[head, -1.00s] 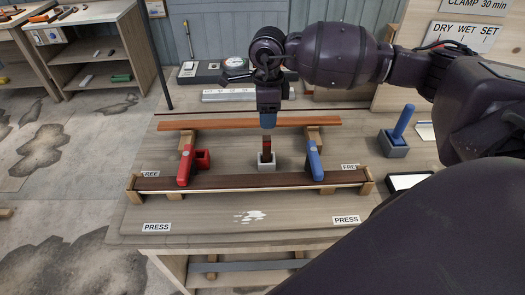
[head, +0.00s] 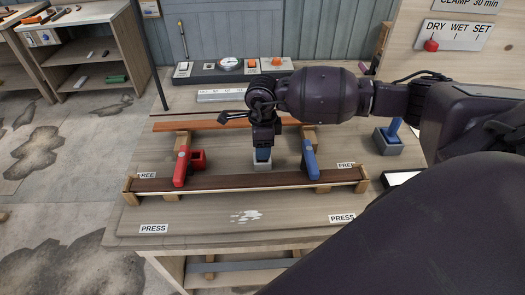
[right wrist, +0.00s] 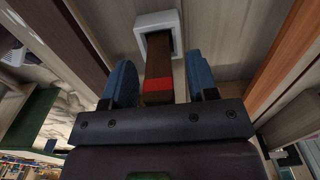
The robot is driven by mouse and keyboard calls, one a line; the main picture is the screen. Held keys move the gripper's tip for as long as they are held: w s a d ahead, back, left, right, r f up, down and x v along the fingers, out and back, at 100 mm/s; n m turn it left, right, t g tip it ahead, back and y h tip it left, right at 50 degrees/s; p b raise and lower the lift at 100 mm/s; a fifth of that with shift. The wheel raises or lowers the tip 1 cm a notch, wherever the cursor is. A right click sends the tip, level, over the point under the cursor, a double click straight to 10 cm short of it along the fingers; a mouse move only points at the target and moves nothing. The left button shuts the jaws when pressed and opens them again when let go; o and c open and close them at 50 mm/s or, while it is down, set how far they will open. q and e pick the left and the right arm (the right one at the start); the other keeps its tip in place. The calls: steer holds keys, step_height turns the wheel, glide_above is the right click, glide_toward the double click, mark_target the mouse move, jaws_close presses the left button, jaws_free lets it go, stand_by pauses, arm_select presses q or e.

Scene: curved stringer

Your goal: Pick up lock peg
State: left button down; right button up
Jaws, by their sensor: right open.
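The lock peg, a brown bar with a red band, shows in the right wrist view (right wrist: 160,72). Its far end sits in a pale square holder (right wrist: 145,25). My right gripper (head: 262,155) is open, with its two blue fingers on either side of the peg, and gaps show beside it in the right wrist view (right wrist: 160,82). In the head view the holder (head: 261,167) stands on the bench between the red and blue clamps, and the gripper hides the peg. My left gripper is not in view.
A red clamp (head: 181,166) and a blue clamp (head: 310,159) stand left and right of the holder. A long brown strip (head: 240,183) lies in front, an orange-brown strip (head: 195,124) behind. A blue peg in a grey block (head: 388,145) stands at the right.

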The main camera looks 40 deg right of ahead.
steer(key=shift+f, duration=0.25)
jaws_close()
